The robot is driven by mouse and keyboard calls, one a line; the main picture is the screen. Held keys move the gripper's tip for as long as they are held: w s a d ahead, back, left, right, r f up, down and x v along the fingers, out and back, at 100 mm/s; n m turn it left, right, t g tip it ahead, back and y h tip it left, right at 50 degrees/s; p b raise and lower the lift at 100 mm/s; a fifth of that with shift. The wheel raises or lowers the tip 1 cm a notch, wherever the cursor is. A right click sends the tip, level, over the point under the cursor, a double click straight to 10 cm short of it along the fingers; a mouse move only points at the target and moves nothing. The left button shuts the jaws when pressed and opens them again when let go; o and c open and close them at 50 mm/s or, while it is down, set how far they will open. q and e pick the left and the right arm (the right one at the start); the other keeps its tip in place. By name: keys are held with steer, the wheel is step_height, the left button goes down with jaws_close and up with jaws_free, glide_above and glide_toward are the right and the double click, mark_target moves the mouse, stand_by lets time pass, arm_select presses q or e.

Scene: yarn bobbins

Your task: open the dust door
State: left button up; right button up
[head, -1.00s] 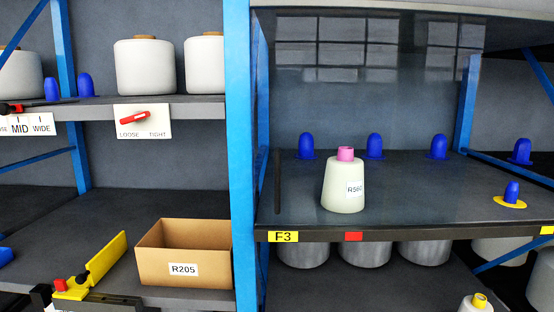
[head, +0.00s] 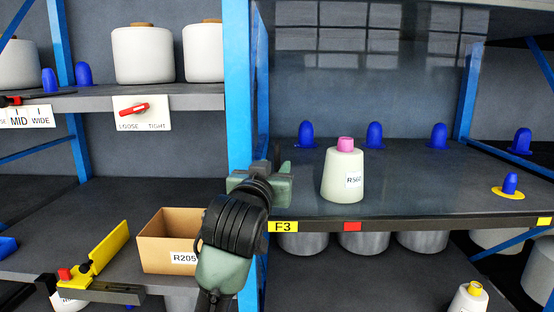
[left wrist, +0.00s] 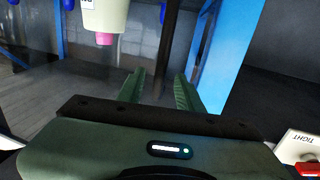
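The dust door (head: 400,90) looks like a clear pane across the right-hand bay, with window reflections in its upper part. Its dark upright handle at the left side is hidden behind my left gripper (head: 279,166) in the head view. In the left wrist view, a thin dark upright bar (left wrist: 164,45), apparently this handle, shows beyond and between the fingertips. My left gripper is open, with its two green fingers apart and nothing between them (left wrist: 159,84). I cannot tell its exact distance from the handle. My right gripper is not in view.
A blue post (head: 237,90) stands just left of the gripper. A pale bobbin (head: 343,178) with a pink tip stands on the bay's shelf. A cardboard box (head: 160,249), a yellow stop (head: 103,253) and a red knob plate (head: 143,113) are to the left.

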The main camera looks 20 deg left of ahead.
mark_target(276, 164)
arm_select(q)
steer(key=shift+w+a+p, duration=0.15)
steer(key=shift+w+p, duration=0.3)
steer(key=shift+w, duration=1.4)
jaws_close()
